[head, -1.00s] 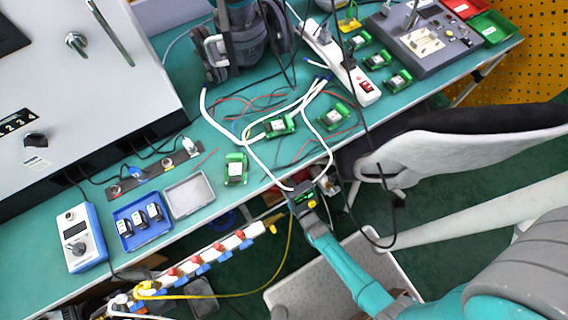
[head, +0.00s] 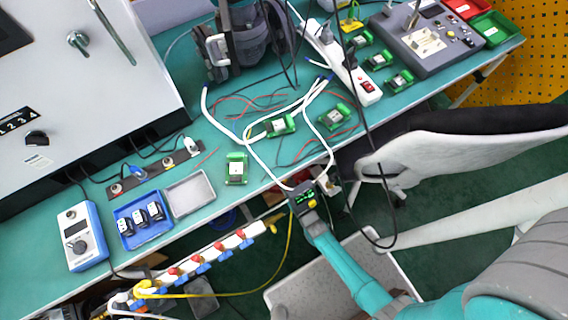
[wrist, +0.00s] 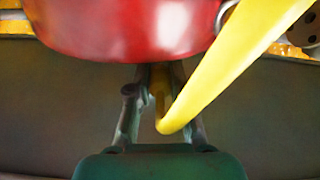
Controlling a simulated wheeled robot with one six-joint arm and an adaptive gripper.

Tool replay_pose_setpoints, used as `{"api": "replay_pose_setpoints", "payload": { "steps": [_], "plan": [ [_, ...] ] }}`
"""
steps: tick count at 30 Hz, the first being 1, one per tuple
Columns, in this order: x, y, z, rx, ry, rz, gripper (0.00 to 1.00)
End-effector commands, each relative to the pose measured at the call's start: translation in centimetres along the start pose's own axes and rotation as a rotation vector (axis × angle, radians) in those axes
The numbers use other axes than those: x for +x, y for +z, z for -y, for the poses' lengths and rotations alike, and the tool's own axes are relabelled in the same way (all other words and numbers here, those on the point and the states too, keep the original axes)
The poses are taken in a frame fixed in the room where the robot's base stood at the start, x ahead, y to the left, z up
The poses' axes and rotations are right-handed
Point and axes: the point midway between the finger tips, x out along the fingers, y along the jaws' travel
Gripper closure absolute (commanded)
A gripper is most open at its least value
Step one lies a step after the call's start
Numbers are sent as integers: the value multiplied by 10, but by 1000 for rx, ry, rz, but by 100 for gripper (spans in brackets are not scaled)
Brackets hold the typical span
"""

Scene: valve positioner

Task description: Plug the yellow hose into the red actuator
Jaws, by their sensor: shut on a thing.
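The yellow hose (head: 240,295) runs in a slack curve from the lower left up to my gripper (head: 297,194) at the front edge of the bench. In the wrist view, my gripper (wrist: 160,82) is shut on the yellow hose (wrist: 215,85) near its end. The hose bends sharply and rises to the upper right past the red actuator (wrist: 125,25). This large, rounded red body fills the top of the wrist view, just beyond my fingertips. The hose tip is partly hidden between the fingers, and I cannot tell whether it touches the actuator.
A row of red, blue and white fittings (head: 195,260) lies below the bench edge. The green bench (head: 200,150) holds white cables (head: 255,160), green modules (head: 236,168) and a blue tray (head: 143,240). A chair (head: 430,165) stands to the right; a dark cable loops beside my arm.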

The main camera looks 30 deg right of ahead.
Motion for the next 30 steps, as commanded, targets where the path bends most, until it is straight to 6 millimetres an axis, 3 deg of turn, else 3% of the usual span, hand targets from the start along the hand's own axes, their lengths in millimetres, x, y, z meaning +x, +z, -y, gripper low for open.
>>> {"api": "replay_pose_setpoints", "payload": {
  "steps": [18, 19, 22, 30],
  "plan": [
    [8, 0, 0, 0, 0, -1, 100],
    [8, 0, 0, 0, 0, -1, 75],
    [8, 0, 0, 0, 0, 0, 51],
    [8, 0, 0, 0, 0, 0, 51]
  ]
}}
